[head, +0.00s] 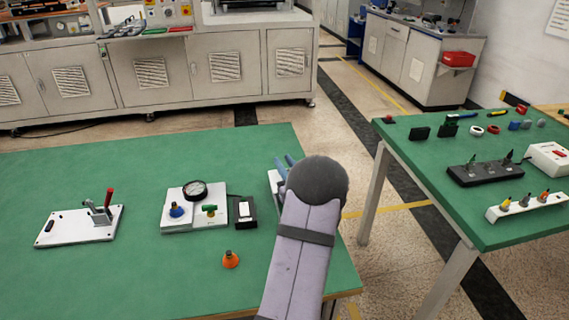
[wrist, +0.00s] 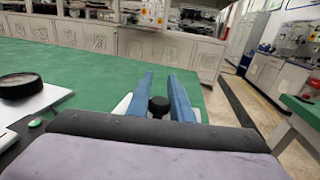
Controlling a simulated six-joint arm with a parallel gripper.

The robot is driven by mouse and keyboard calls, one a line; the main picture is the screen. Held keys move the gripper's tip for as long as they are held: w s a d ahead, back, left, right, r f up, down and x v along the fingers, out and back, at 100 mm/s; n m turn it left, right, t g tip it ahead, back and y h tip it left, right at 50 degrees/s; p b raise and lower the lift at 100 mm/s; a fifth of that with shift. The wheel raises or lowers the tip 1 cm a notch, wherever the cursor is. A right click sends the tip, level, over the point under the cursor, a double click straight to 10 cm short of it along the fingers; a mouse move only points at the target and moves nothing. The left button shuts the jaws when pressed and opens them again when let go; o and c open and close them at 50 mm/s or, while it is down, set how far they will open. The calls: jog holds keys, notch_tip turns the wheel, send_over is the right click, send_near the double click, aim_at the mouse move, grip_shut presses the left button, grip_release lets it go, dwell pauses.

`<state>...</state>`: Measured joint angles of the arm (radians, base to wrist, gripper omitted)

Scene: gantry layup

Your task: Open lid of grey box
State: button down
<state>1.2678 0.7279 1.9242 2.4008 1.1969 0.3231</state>
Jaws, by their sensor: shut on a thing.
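My gripper (head: 285,164) has blue fingers and is at the right end of the left green table, mostly hidden behind my own arm in the head view. In the wrist view my gripper (wrist: 164,92) has a round black knob (wrist: 159,104) between its two fingers, and it is shut on this knob. A pale grey box (head: 271,181) shows as a thin edge beside the arm. In the wrist view parts of the pale box (wrist: 122,107) show on both sides of the fingers. Most of the box and its lid are hidden, so I cannot tell whether the lid is raised.
A white plate with a gauge (head: 195,190) and a small black device (head: 241,211) stand left of my arm. An orange cone-like piece (head: 231,259) lies nearer. A white plate with a red-handled lever (head: 80,226) is far left. Another green table (head: 430,170) stands right, across a gap.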

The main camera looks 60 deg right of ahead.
jog(key=v, duration=0.2)
jog(key=a+v, duration=0.1)
jog(key=v, duration=0.2)
jog(key=w+b+v, duration=0.1)
jog(key=v, duration=0.2)
jog(key=shift+a, duration=0.15)
jog(key=c, duration=1.6)
grip_release()
jog(key=shift+o, duration=0.2)
jog(key=shift+s, duration=0.1)
jog(key=shift+b+v, duration=0.5)
jog(key=shift+v, duration=3.05)
